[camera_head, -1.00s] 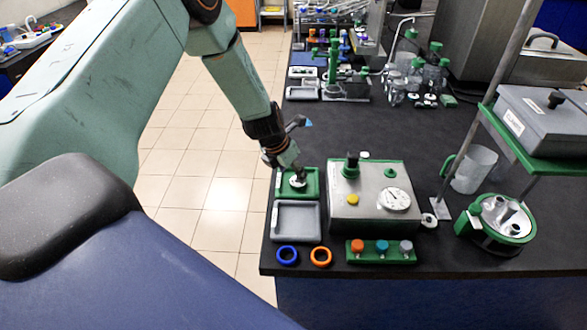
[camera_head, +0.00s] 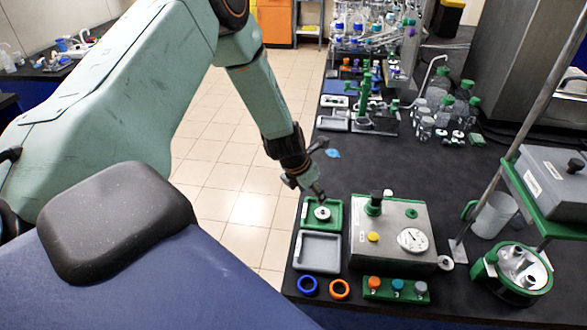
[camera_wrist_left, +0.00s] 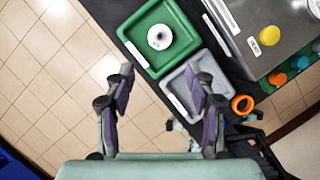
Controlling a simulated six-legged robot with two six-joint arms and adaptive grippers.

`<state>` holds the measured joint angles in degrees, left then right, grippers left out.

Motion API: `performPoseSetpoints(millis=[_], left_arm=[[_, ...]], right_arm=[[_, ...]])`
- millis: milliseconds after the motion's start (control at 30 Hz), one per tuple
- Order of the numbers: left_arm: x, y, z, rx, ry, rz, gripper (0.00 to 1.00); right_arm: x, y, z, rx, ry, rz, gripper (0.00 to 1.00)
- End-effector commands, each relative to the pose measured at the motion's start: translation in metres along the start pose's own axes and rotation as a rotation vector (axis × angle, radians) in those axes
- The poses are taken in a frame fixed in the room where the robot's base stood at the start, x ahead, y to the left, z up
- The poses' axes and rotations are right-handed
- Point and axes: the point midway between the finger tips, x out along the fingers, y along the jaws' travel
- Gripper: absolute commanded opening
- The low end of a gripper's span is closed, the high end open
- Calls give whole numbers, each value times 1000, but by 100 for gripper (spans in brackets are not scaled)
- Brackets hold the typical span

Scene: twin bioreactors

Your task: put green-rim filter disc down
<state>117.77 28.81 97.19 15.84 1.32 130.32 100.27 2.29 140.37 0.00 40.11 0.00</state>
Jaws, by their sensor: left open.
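The filter disc (camera_head: 322,213), small, white and round with a dark centre, lies flat in the green tray (camera_head: 304,222) at the table's left edge. It also shows in the left wrist view (camera_wrist_left: 160,37), inside the green tray (camera_wrist_left: 134,28); its rim colour is hard to tell. My left gripper (camera_head: 306,190) is open and empty just above and to the left of the disc, apart from it. In the left wrist view its two fingers (camera_wrist_left: 160,82) stand wide apart with nothing between them.
A grey tray (camera_head: 318,252) sits in front of the green one, with blue (camera_head: 307,286) and orange (camera_head: 339,289) rings before it. A metal box with a gauge (camera_head: 390,240) stands close on the right. Open floor lies left of the table.

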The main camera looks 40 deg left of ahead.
Motion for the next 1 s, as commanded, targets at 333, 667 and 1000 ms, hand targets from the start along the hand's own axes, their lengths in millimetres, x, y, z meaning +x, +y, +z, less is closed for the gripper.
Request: performPoseSetpoints(millis=[333, 667, 1000], left_arm=[[16, -44, -65, 541, 98, -12, 55], [10, -108, -184, 1566, 207, -158, 55], [-33, -158, -293, 2554, 148, -446, 55]], right_arm=[[1, 0, 0, 0, 0, 0, 0], [1, 0, 0, 0, 0, 0, 0], [1, 0, 0, 0, 0, 0, 0]])
